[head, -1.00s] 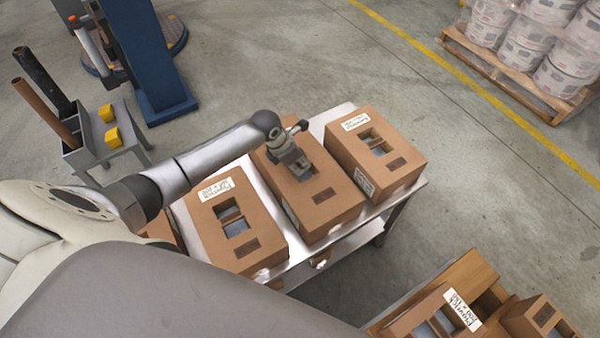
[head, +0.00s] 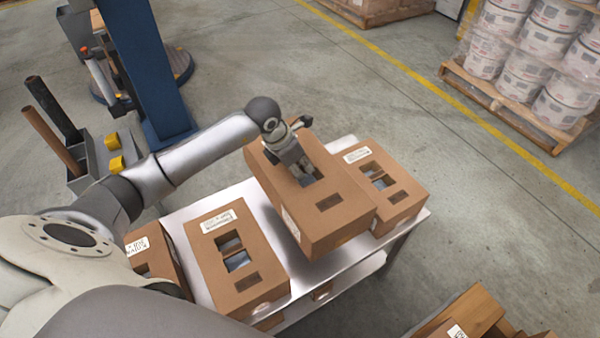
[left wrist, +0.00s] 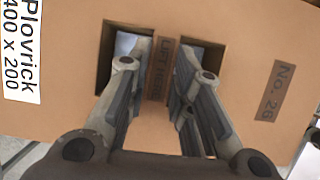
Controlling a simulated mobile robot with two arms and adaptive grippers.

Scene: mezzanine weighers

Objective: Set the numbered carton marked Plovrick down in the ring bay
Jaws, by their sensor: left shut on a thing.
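The Plovrick carton (head: 338,228) is a brown box held up off the white table, slightly tilted in the head view. In the left wrist view its top (left wrist: 235,30) shows a white "Plovrick 400 x 200" label, a "LIFT HERE" strip between two square holes, and a "No. 26" tag. My left gripper (head: 303,175) is shut on the strip, its fingers (left wrist: 165,80) reaching into the two holes. I cannot make out the ring bay in these views. My right gripper is not in view.
On the white table (head: 190,262) a carton (head: 205,268) stands left of the held one, another (head: 405,200) close on its right, and a third (head: 140,262) at the far left. A blue post (head: 150,70) stands behind.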

